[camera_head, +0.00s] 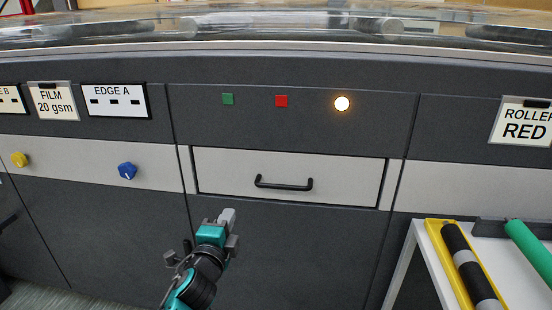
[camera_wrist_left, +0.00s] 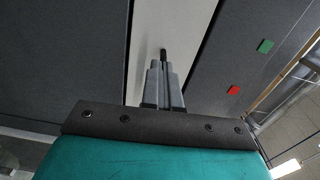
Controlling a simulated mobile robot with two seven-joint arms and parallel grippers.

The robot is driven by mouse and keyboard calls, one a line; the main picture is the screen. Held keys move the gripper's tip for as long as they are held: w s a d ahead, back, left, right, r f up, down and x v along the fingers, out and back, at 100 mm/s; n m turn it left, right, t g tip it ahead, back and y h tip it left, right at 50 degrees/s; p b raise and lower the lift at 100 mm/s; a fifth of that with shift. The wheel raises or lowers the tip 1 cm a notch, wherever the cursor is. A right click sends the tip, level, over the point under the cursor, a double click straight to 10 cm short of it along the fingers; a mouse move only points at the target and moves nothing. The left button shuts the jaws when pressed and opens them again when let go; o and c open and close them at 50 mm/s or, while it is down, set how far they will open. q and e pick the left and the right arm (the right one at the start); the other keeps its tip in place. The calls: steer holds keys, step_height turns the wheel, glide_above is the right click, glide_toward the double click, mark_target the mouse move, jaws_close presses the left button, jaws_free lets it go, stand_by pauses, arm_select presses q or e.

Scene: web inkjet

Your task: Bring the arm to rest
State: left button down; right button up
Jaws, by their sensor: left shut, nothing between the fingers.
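My left gripper (camera_head: 228,217) is shut and empty. In the head view it is in front of the dark lower panel, below and to the left of the drawer's black handle (camera_head: 284,184). The drawer (camera_head: 340,172) is light grey and looks closed. In the left wrist view the shut fingers (camera_wrist_left: 163,66) point toward the light drawer front (camera_wrist_left: 175,25), with a small dark piece of the handle (camera_wrist_left: 163,54) just beyond their tips. I cannot tell whether they touch it; in the head view they appear apart. My right gripper is in neither view.
Above the drawer are a green button (camera_head: 228,99), a red button (camera_head: 281,101) and a lit lamp (camera_head: 342,103). A yellow knob (camera_head: 19,159) and a blue knob (camera_head: 127,171) are on the left. A white table (camera_head: 429,257) at the lower right bears a yellow tray (camera_head: 439,240) and rollers.

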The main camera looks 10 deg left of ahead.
arm_select(q)
steer(key=s+f+n+g+p, duration=0.1)
steer(key=s+f+n, duration=0.3)
steer(key=s, duration=0.5)
steer(key=s+f+n+g+h+p, duration=0.1)
steer(key=s+f+n+g+p, duration=0.1)
steer(key=s+f+n, duration=0.3)
steer(key=s+d+f+n+g+h+p, duration=0.1)
steer(key=s+f+n+g, duration=0.3)
steer(key=s, duration=0.8)
steer(key=shift+s+f+n+p, duration=0.15)
steer(key=shift+s+n+p, duration=0.25)
steer(key=shift+n+p, duration=0.45)
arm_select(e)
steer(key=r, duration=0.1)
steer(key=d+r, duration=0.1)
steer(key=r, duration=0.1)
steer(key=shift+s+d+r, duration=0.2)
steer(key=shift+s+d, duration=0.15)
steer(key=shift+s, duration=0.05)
arm_select(q)
steer(key=shift+d, duration=0.1)
